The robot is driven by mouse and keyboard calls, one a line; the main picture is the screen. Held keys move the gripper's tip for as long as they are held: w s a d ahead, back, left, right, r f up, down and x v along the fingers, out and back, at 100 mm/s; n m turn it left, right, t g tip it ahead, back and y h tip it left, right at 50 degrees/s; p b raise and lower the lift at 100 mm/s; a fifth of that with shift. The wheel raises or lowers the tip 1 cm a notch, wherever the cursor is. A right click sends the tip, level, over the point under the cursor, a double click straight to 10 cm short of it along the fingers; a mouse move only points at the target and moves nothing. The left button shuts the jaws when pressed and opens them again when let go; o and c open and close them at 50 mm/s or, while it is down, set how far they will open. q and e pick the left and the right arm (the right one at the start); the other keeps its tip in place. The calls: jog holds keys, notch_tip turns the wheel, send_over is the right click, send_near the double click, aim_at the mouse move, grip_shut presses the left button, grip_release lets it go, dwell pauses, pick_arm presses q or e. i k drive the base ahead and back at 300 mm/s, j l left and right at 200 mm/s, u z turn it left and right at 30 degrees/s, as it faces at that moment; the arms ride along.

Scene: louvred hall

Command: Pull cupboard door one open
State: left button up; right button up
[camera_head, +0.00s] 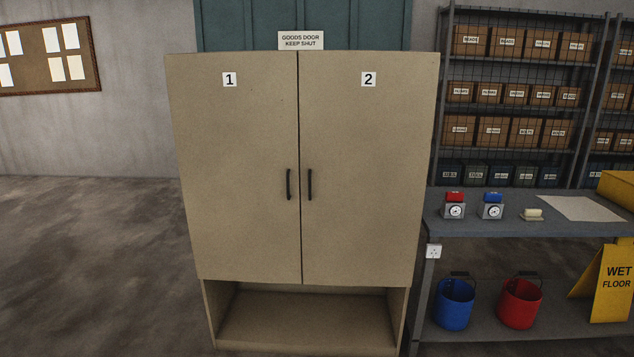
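A tan cupboard stands straight ahead in the head view, with two tall doors side by side. Cupboard door one (238,170) is the left door, marked with a "1" label (230,80). Its black upright handle (289,184) is near its right edge. Door two (368,150) is on the right, marked "2", with a matching black handle (310,184) near its left edge. Both doors look closed, meeting at a thin middle seam. Below them is an open, empty bottom shelf (305,318). Neither of my grippers is in view.
A grey bench (520,222) stands close to the cupboard's right side, with small devices on top. Its lower shelf holds a blue bucket (454,304), a red bucket (519,302) and a yellow wet-floor sign (612,285). The floor (90,270) to the left is clear.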

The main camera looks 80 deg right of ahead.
aim_at(235, 115)
jog(key=z, duration=2.1)
jog(key=i+l+u, duration=0.1)
jog(key=i+l, duration=0.05)
jog(key=l, duration=0.05)
